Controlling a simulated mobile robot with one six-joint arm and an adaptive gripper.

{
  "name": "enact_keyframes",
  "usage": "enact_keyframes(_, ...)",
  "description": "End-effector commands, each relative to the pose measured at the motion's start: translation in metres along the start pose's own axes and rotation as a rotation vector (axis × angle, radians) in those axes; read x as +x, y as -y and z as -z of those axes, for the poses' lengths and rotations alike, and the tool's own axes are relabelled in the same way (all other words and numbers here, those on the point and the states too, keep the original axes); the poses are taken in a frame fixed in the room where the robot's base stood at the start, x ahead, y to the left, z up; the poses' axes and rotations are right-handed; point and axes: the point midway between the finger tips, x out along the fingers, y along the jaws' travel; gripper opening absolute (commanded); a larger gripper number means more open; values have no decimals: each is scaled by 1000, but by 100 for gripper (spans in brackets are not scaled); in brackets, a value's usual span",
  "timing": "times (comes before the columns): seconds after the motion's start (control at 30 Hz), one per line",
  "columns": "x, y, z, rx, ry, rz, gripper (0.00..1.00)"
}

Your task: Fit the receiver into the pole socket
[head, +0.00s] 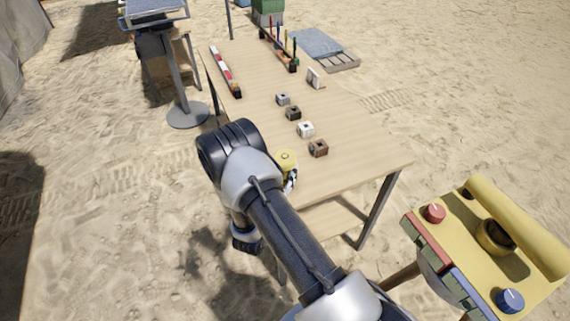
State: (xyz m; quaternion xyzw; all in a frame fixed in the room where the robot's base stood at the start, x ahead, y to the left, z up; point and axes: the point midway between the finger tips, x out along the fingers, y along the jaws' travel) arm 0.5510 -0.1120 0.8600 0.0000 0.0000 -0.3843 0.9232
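No part is labelled as the receiver or the pole socket. A yellow round-topped object (286,158) with a black-and-white part below it stands at the near edge of the table, partly hidden by my arm; it may be the receiver. A red-and-white striped bar (226,72) lies along the table's left edge; I cannot tell whether it is the pole. No socket can be made out for sure. The dark end of my arm (247,240) hangs low left of the table; its fingers cannot be made out, nor whether it holds anything.
The wooden table (345,165) carries a row of several small blocks (305,130), a small upright plate (314,77) and a rack with coloured sticks (282,52). A yellow control console (510,260) stands at lower right. A grey stand (186,112) is at left. Open sand surrounds them.

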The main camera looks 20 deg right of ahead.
Motion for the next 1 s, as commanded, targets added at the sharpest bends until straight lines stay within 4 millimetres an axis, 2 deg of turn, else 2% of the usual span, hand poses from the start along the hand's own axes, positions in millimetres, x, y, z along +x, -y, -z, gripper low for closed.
enact_keyframes(0.07, 0, 0, 0, 0, 0, 0, 28)
enact_keyframes(0.5, 0, 0, 0, 0, 0, 0, 0)
enact_keyframes(0.83, 0, 0, -2, 1, 1, 0, 0)
enact_keyframes(1.0, 0, 0, -13, 2, 2, 0, 0)
